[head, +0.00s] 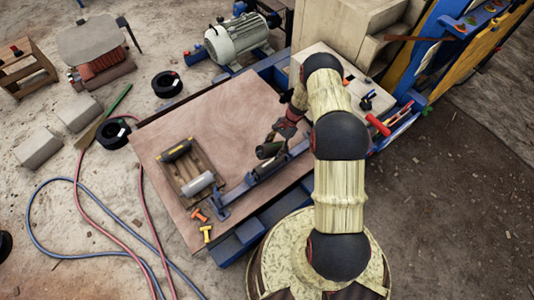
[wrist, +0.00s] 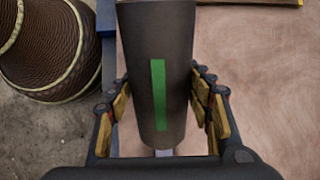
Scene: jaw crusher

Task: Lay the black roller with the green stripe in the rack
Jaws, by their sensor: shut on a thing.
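The black roller with the green stripe (wrist: 172,45) is between the fingers of my gripper (wrist: 160,92) in the wrist view. The stripe (wrist: 158,95) faces the camera, and the fingers press on both sides. In the head view my gripper (head: 283,134) holds the roller (head: 268,150) above the right part of the table, close to a blue bar frame. A wooden slatted rack (head: 207,160) lies on the table to the left.
The blue bar frame (head: 222,203) runs along the table's near right edge. Orange (head: 199,214) and yellow (head: 207,232) T-shaped pieces lie near the front corner. The brown tabletop (head: 225,110) is clear behind the rack. A grey motor (head: 237,39) stands beyond the table.

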